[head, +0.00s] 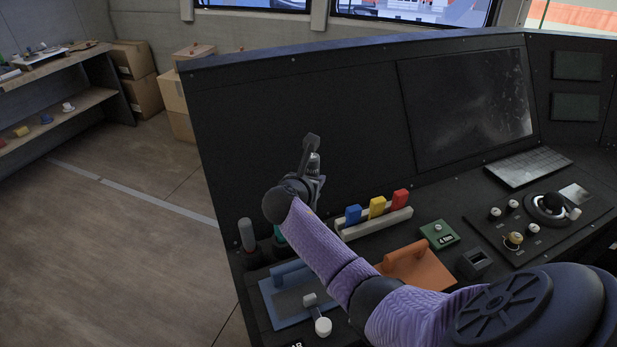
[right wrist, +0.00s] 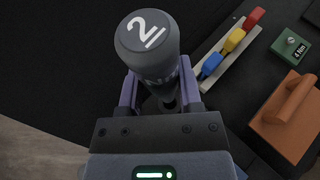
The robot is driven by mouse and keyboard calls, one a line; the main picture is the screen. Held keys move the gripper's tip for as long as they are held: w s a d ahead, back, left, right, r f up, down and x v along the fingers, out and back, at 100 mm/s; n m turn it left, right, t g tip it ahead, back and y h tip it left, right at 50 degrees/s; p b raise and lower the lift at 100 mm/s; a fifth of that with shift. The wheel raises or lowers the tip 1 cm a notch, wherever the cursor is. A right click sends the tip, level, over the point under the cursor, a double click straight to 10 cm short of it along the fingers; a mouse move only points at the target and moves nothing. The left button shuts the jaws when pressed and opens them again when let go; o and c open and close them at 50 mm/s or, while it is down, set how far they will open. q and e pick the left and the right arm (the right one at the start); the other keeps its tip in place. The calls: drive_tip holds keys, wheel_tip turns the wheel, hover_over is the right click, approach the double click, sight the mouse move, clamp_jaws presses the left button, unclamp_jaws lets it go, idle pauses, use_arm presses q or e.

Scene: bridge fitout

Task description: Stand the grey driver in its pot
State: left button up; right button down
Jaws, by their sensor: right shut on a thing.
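The grey driver (right wrist: 148,45) is in my right gripper, which shows in the right wrist view (right wrist: 160,95) and in the head view (head: 312,165). Its wide end cap, marked with an underlined 2, faces the wrist camera. The fingers are shut around its handle, and its thin shaft runs away below. In the head view the gripper is above the console's left part, and I cannot clearly separate the driver from it. A grey-topped handle (head: 246,234) stands near the console's left edge, with a green part (head: 279,235) beside it, partly hidden by my arm. I cannot make out the driver's pot. My left gripper is not in view.
A cream rack (head: 375,224) holds blue, yellow and red pieces. An orange handled block (head: 418,266), a blue handled plate (head: 285,309) and a green box (head: 438,234) lie close by. A sloped panel with a screen (head: 467,105) rises behind. The floor left of the console is clear.

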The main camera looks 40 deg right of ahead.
drive_tip(key=shift+r+p, duration=0.25)
drive_tip(key=shift+p, duration=0.25)
wheel_tip(320, 180, down, 6)
drive_tip(key=b, duration=0.3)
drive_tip(key=shift+b, duration=0.35)
drive_tip(key=shift+f+b, duration=0.3)
drive_tip(key=shift+f, duration=0.15)
drive_tip(key=shift+r+p, duration=0.1)
drive_tip(key=shift+p, duration=0.25)
drive_tip(key=shift+f, duration=0.2)
